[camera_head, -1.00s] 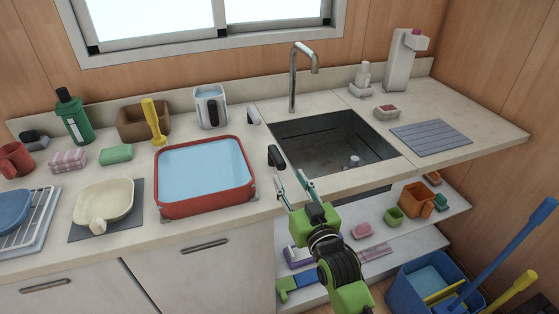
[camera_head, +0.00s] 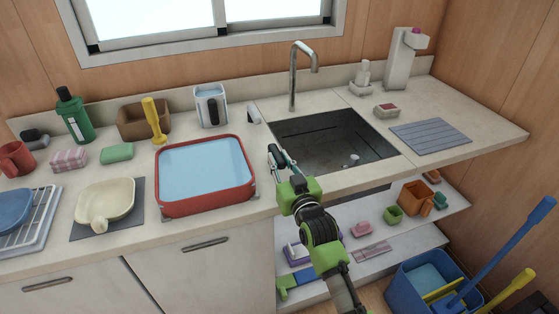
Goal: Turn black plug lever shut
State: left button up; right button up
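The black plug lever (camera_head: 274,151) stands on the counter at the left edge of the sink (camera_head: 335,140). My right gripper (camera_head: 282,158), at the end of a green and black arm, is up against the lever, with its fingers overlapping it in the view. The fingers look close together and partly hide the lever, so I cannot tell whether they are shut on it. A small pale drain plug (camera_head: 353,160) shows in the sink bottom, which looks empty of water. My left gripper is out of view.
A red tub of water (camera_head: 205,205) stands just left of the lever. A faucet (camera_head: 293,75) rises behind the sink. A pale handle-like piece (camera_head: 253,115) sits at the sink's back left corner. A ribbed grey mat (camera_head: 430,137) lies right of it.

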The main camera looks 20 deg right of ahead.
grip_shut()
jog(key=shift+d, duration=0.1)
jog(key=shift+w+d+r+n+y, duration=0.1)
jog(key=shift+d+r+n+y, duration=0.05)
jog(key=shift+n+y, duration=0.45)
jog(key=shift+w+d+n+g+y+b, duration=0.1)
jog(key=shift+d+n+y+b, duration=0.15)
jog(key=shift+y, duration=0.3)
jog(key=shift+s+d+n+g+y+b, duration=0.1)
jog(key=shift+n+y+b, duration=0.1)
jog(key=shift+n+y, duration=0.25)
jog(key=shift+w+d+n+g+y+b, duration=0.1)
jog(key=shift+d+n+y+b, duration=0.1)
jog(key=shift+y, duration=0.4)
jog(key=o, duration=0.8)
grip_release()
